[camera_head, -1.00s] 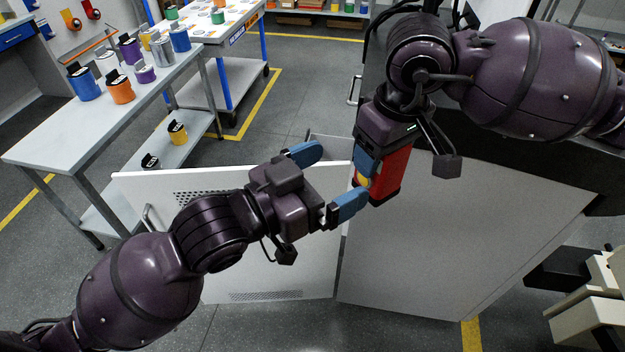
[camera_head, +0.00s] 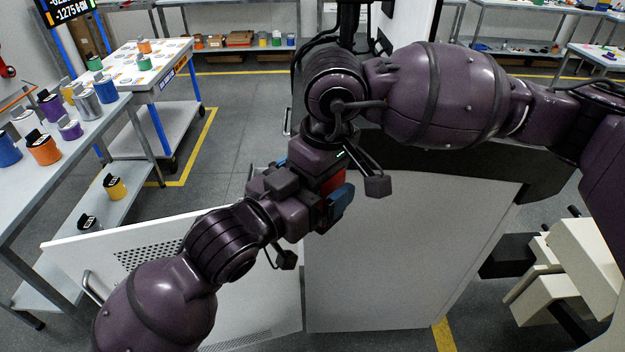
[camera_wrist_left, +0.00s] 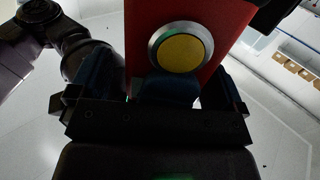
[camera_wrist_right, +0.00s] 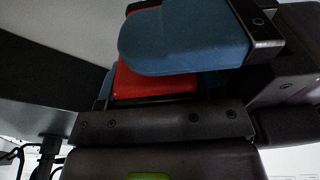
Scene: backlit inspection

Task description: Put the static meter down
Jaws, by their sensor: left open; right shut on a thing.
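The static meter is a red box (camera_head: 332,183) with a round yellow button (camera_wrist_left: 180,52) in a silver ring, which shows in the left wrist view. My right gripper (camera_head: 327,177) points down and is shut on the meter, holding it in the air in front of the white cabinet. My left gripper (camera_wrist_left: 160,85) is open, its blue fingers on either side of the meter. In the right wrist view, a blue finger crosses in front of the red body (camera_wrist_right: 150,88). Whether the left fingers touch the meter cannot be told.
A white cabinet (camera_head: 390,250) stands below the grippers, its perforated door (camera_head: 90,255) swung open to the left. A grey bench (camera_head: 100,130) with several coloured cans is at the left, and a wheeled cart (camera_head: 200,125) behind it. Floor between them is clear.

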